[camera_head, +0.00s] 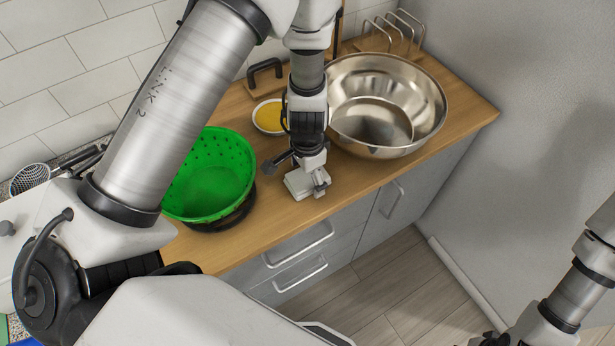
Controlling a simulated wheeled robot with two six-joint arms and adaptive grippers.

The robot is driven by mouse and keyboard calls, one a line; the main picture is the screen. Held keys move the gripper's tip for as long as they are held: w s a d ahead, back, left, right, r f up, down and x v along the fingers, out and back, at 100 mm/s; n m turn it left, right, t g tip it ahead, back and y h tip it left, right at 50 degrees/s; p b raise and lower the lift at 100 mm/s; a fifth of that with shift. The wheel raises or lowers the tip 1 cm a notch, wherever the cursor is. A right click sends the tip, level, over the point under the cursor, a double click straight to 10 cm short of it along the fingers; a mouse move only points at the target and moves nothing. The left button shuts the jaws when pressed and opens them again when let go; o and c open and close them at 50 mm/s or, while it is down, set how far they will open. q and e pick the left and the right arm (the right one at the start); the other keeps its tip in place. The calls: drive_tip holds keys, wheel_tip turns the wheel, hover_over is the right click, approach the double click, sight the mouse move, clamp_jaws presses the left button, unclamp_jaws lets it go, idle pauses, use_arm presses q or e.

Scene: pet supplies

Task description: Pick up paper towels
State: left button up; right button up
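A small white block (298,188), which looks like the pack of paper towels, lies on the wooden counter (341,184) near its front edge. My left gripper (299,176) points down right over it. Its fingers are spread, one to the left of the block and one at its right side. The gripper hides the block's upper part, and I cannot tell whether the fingers touch it. My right arm shows at the lower right; its fingers are not visible.
A green colander (213,180) stands left of the gripper. A large steel bowl (385,105) stands to the right. A small dish with yellow contents (268,116) and a wire rack (392,32) are behind. Drawers (300,258) are below; a grey wall (530,120) is at right.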

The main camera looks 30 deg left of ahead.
use_arm(q)
drive_tip(key=shift+s, duration=0.15)
drive_tip(key=c, duration=0.7)
drive_tip(key=shift+r, duration=0.1)
